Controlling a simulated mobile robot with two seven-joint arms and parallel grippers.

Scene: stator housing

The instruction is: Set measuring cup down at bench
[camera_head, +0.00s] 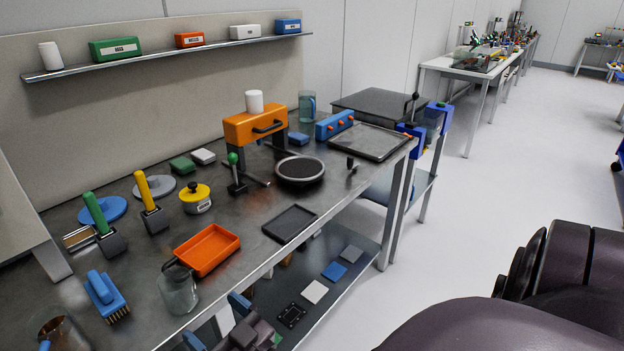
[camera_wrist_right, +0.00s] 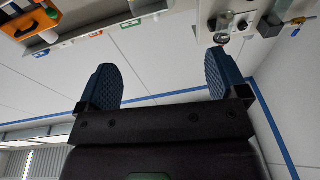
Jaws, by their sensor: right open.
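A clear glass jug with a dark rim or handle (camera_head: 178,292), which looks like the measuring cup, stands upright near the front edge of the metal bench (camera_head: 120,290). My left gripper is not in view.
An orange tray (camera_head: 207,249), a blue brush (camera_head: 105,297) and a dark flat tray (camera_head: 290,223) lie near the glass jug. A brown-tinted vessel (camera_head: 62,335) is at the lower left. A lower shelf (camera_head: 340,297) holds several flat squares. Free floor lies to the right.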

